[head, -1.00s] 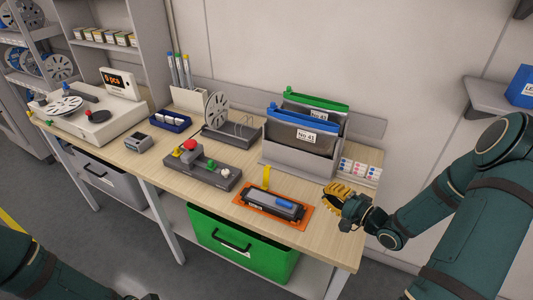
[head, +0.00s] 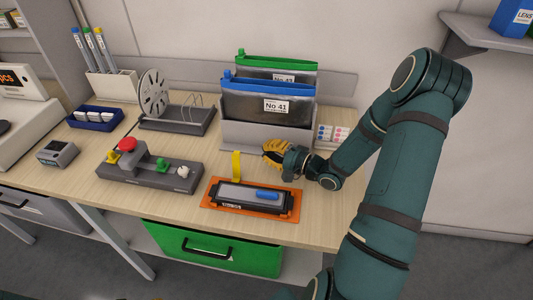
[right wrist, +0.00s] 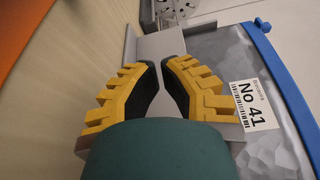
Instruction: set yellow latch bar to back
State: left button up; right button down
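The yellow latch bar (head: 236,166) stands upright at the back left edge of an orange-based unit (head: 252,214) in the head view. The unit holds a dark tray with a blue piece on its top. My right gripper (head: 272,153) is behind and to the right of the bar, apart from it, in front of the grey bin holder. In the right wrist view its yellow fingers (right wrist: 160,66) come close together with nothing visible between them; they look shut. The latch bar cannot be made out in that view.
A control box (head: 150,174) with red, green and white knobs lies left of the unit. A green drawer (head: 212,248) is below the tabletop.

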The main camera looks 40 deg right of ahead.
aim_at(236, 167)
jog(key=b+x, duration=0.1)
jog(key=x, duration=0.6)
jog(key=shift+w, duration=0.1)
jog(key=shift+a, duration=0.45)
jog(key=shift+s+a+r+b, duration=0.25)
jog(key=shift+s+a+b, duration=0.2)
jog(key=shift+s+a, duration=0.7)
jog(key=shift+r, duration=0.1)
